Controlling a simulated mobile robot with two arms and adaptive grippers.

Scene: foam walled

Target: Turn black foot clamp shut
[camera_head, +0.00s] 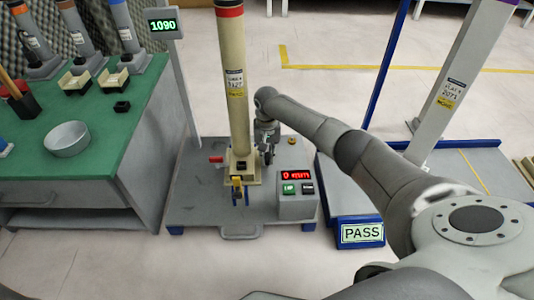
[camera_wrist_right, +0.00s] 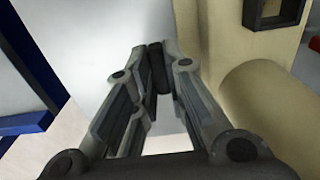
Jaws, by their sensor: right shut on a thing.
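A tall beige post (camera_head: 233,90) stands upright in a beige foot (camera_head: 243,168) on a grey platform (camera_head: 195,205). My right gripper (camera_head: 268,153) is low beside the right side of that foot. In the right wrist view, my right gripper (camera_wrist_right: 160,50) is shut on a narrow black piece (camera_wrist_right: 159,70), which looks like the black foot clamp. In the head view the gripper hides most of that clamp, so its angle cannot be told. A red clamp handle (camera_head: 216,158) is left of the foot and a yellow clamp (camera_head: 237,183) is at its front. My left gripper is out of view.
A control box (camera_head: 298,205) with a red display stands close to the right of the foot. A blue-edged platform with a PASS sign (camera_head: 362,233) is further right. A green-topped bench (camera_head: 95,125) is at left, and a 1090 display (camera_head: 163,25) stands behind.

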